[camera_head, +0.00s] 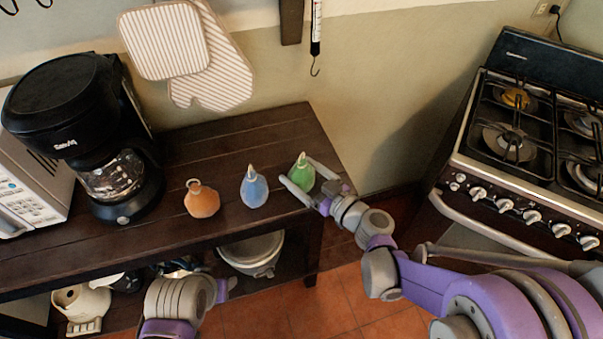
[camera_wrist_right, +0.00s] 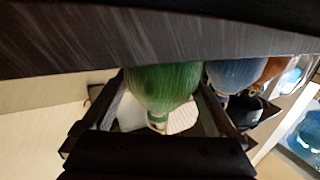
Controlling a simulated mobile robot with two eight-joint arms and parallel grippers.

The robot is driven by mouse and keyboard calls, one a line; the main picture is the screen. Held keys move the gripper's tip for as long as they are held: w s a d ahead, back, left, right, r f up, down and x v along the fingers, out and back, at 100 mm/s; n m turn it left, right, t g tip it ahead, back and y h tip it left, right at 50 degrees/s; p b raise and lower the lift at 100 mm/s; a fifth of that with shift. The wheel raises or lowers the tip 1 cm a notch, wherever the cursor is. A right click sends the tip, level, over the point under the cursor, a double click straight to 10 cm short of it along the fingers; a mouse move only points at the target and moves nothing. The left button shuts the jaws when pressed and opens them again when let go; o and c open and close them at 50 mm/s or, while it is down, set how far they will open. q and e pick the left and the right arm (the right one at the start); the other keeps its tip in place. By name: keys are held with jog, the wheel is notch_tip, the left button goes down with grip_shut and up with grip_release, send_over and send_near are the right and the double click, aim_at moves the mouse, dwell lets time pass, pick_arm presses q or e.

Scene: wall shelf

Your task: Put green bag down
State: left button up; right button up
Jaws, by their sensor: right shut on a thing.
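The green bag (camera_head: 302,173) is at the right end of the dark wooden shelf top, with its narrow neck up. My right gripper (camera_head: 301,180) is shut on it, one finger on each side. In the right wrist view, which is upside down, the green bag (camera_wrist_right: 162,88) sits between the two fingers (camera_wrist_right: 165,115). Its base meets the dark wood or is very close to it; I cannot tell which. My left arm shows at the bottom of the head view, and its gripper (camera_head: 226,288) is too unclear to read.
A blue bag (camera_head: 254,188) and an orange bag (camera_head: 201,200) stand left of the green one on the shelf top (camera_head: 250,135). A coffee maker (camera_head: 75,120) and microwave (camera_head: 30,190) are further left. A stove (camera_head: 520,140) is at right. A white pot (camera_head: 252,252) is below.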

jog(key=o, duration=1.3)
jog(key=shift+f, duration=0.1)
jog(key=shift+s+d+r, duration=0.2)
jog(key=shift+d, duration=0.05)
jog(key=f+v, duration=0.1)
jog(key=v, duration=1)
jog(key=s+f+m+g+h, duration=0.3)
jog(key=s+f+g+h, duration=0.25)
jog(key=s, duration=0.25)
jog(key=s+d+m+h, duration=0.2)
jog(key=d, duration=0.1)
jog(key=s+d+m+g+h, duration=0.1)
jog(key=s+d+h, duration=0.1)
jog(key=s+d, duration=0.1)
jog(key=s+d+f+m+g+h, duration=0.1)
jog(key=s+d+m+h, duration=0.1)
jog(key=s+d, duration=0.1)
jog(key=shift+d+f+m+h, duration=0.1)
jog(key=shift+d+m+h, duration=0.15)
jog(key=shift+d+m, duration=0.05)
